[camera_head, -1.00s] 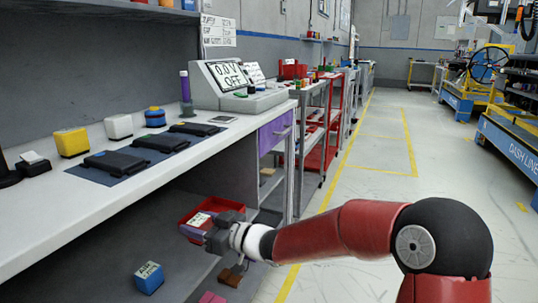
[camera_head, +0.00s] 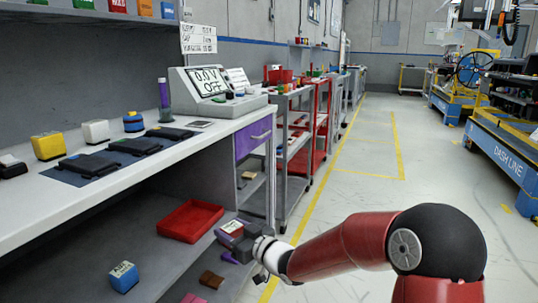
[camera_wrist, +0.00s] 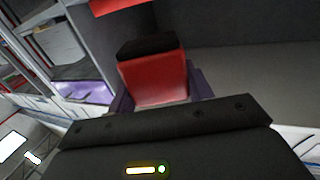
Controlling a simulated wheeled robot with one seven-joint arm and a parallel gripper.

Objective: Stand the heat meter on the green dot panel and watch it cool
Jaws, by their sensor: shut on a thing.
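My gripper (camera_head: 232,240) is low in front of the shelf under the bench, to the right of a red tray. It is shut on a red block with a black end (camera_wrist: 155,75), seen between its purple fingers in the wrist view. In the head view the held thing shows a white label with dark marks (camera_head: 231,227). It looks like the heat meter, but the label is too small to read.
The red tray (camera_head: 190,219) sits on the lower shelf and looks empty. A blue labelled box (camera_head: 123,276) is left of it. On the white bench (camera_head: 100,176) are black flat cases, coloured blocks and a meter console (camera_head: 212,92) reading 0.0 V OFF. The floor aisle is open.

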